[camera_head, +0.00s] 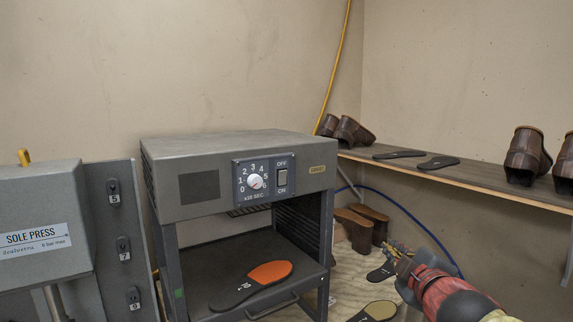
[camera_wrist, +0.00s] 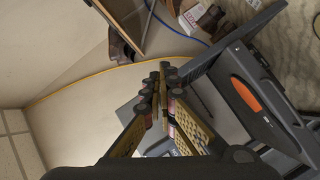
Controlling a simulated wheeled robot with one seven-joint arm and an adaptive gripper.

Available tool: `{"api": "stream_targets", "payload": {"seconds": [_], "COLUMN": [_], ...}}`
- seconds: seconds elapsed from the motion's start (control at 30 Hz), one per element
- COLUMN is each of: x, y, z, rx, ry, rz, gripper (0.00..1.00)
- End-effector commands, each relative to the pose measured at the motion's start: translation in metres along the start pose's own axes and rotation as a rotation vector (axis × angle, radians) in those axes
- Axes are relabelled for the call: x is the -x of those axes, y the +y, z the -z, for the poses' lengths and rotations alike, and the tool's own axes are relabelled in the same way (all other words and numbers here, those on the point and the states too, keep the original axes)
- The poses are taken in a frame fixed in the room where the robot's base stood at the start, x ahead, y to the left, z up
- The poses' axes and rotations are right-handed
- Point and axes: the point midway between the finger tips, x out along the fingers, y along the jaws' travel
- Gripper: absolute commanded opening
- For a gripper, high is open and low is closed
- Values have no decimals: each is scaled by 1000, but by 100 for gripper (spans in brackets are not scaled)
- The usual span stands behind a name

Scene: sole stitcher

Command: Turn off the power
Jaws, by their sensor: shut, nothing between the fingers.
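The grey heater machine (camera_head: 215,147) stands in the middle of the head view. Its dark front panel carries a white dial (camera_head: 255,181) and a rocker switch (camera_head: 282,178), with OFF printed above and ON below. I cannot tell which way the rocker is pressed. My gripper (camera_head: 394,250) is right of the machine and lower than the switch, apart from it. In the wrist view my gripper (camera_wrist: 163,70) is shut and empty. The machine (camera_wrist: 205,85) shows there right of the fingers; the switch cannot be made out.
An orange sole (camera_head: 270,272) lies on the machine's tray (camera_head: 225,258). A wooden shelf (camera_head: 480,178) with brown shoes (camera_head: 527,156) and dark soles runs along the right wall. The sole press (camera_head: 40,215) stands at left. A yellow cable (camera_head: 335,65) hangs behind. Space before the panel looks free.

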Motion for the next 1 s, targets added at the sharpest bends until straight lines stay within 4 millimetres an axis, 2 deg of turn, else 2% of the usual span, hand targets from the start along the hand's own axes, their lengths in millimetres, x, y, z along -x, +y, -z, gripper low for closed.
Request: {"api": "stream_targets", "payload": {"seconds": [0.03, 0.07, 0.2, 0.3, 0.4, 0.6, 1.0], "x": [-4, -5, 2, 16, 29, 43, 41], "y": [12, 15, 21, 21, 18, 13, 13], "z": [24, 39, 101, 137, 160, 179, 180], "rx": [71, 115, 304, 408, 479, 529, 535], "ry": [77, 128, 350, 482, 579, 665, 664], "rz": [-15, -25, -65, -90, -107, -128, -131], "gripper": [0, 0, 0, 0, 0, 0, 0]}}
